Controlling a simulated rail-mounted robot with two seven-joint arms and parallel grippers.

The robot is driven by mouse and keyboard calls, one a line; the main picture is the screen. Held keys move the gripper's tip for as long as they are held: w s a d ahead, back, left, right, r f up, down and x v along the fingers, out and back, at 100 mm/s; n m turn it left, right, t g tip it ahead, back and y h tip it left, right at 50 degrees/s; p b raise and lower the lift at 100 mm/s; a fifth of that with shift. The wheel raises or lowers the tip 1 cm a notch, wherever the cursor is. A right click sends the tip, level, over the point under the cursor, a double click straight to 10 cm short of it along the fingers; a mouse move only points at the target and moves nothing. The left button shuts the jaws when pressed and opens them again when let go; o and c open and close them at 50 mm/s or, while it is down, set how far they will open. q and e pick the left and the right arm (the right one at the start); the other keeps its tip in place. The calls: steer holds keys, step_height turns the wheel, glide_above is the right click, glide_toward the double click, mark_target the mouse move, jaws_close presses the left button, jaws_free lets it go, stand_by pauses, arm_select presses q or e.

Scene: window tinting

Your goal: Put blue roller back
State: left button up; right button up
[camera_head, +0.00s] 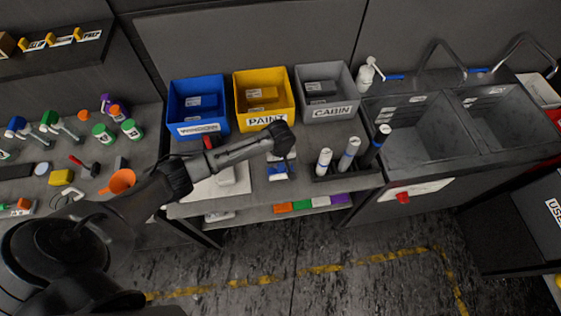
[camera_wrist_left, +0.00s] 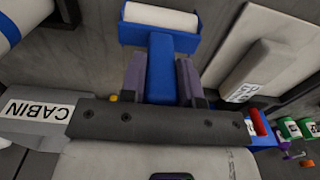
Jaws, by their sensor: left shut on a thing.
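The blue roller has a blue handle and frame with a white roll. In the left wrist view the blue roller (camera_wrist_left: 160,66) sits between my two purple-grey fingers, its roll end pointing away from the wrist. My left gripper (camera_wrist_left: 160,82) is shut on its handle. In the head view my left gripper (camera_head: 284,155) is above the middle bench, and the blue roller (camera_head: 279,172) shows just below it. I cannot tell whether the roller touches the bench top. My right gripper is in neither view.
Behind stand a blue bin (camera_head: 198,128), a yellow PAINT bin (camera_head: 265,121) and a grey CABIN bin (camera_head: 330,112). Film rolls (camera_head: 348,155) stand upright to the right. Sinks (camera_head: 420,130) are farther right.

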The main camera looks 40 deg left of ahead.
arm_select(q)
steer(key=shift+f, duration=0.5)
steer(key=o, duration=0.8)
steer(key=shift+o, duration=0.2)
